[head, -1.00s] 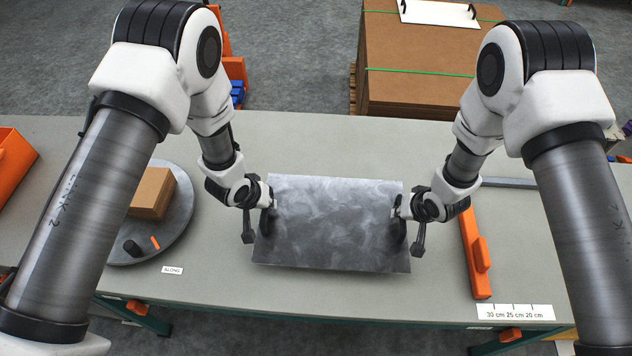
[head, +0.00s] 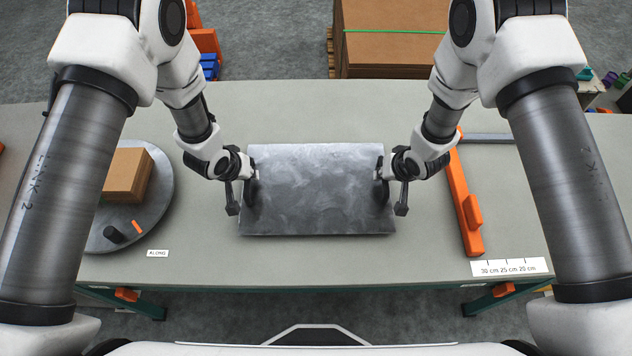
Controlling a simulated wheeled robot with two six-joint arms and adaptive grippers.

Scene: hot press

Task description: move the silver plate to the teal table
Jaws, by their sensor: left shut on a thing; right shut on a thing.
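The silver plate (head: 316,190) is a flat grey metal sheet in the middle of the head view, over the grey-topped table (head: 380,268). My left gripper (head: 250,188) is shut on the plate's left edge. My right gripper (head: 382,188) is shut on its right edge. The plate looks about level; I cannot tell whether it touches the table top. The table under it has dark teal legs (head: 146,304).
At left a round grey turntable (head: 160,205) bears a cardboard box (head: 127,175). At right stand an orange fence (head: 462,195) and a ruler label (head: 508,267). A stack of brown cardboard (head: 390,55) stands behind the table. Table top in front of the plate is clear.

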